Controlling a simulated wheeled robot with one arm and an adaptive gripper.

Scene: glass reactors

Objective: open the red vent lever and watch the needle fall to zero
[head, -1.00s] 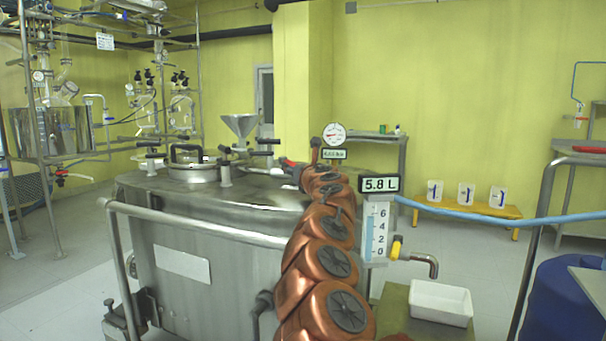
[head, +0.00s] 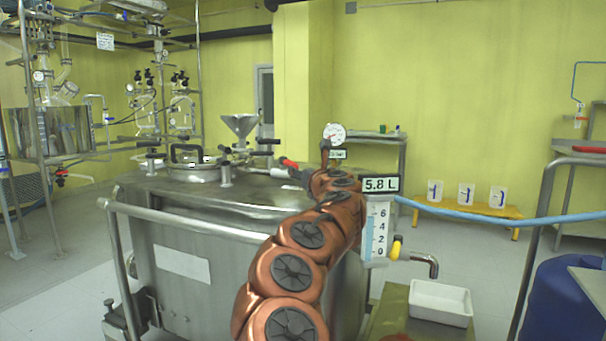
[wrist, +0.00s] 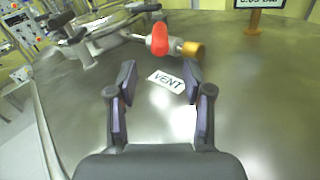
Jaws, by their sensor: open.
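The red vent lever (wrist: 160,39) shows at the top middle of the wrist view, beyond my fingertips, on a metal valve with a brass end (wrist: 192,49). Its red grip also shows in the head view (head: 289,162), on top of the steel vessel. My gripper (wrist: 158,78) is open and empty, with its fingers apart on either side of the VENT label (wrist: 166,82) and short of the lever. In the head view my arm mostly hides the gripper. The round gauge (head: 334,134) stands behind my arm; its needle is too small to read.
The steel vessel's lid (wrist: 70,105) is broad and mostly bare. A black-handled hatch (head: 190,165) and a funnel (head: 240,126) stand left of the lever. A level display (head: 381,184) and white tray (head: 441,302) are right of my arm.

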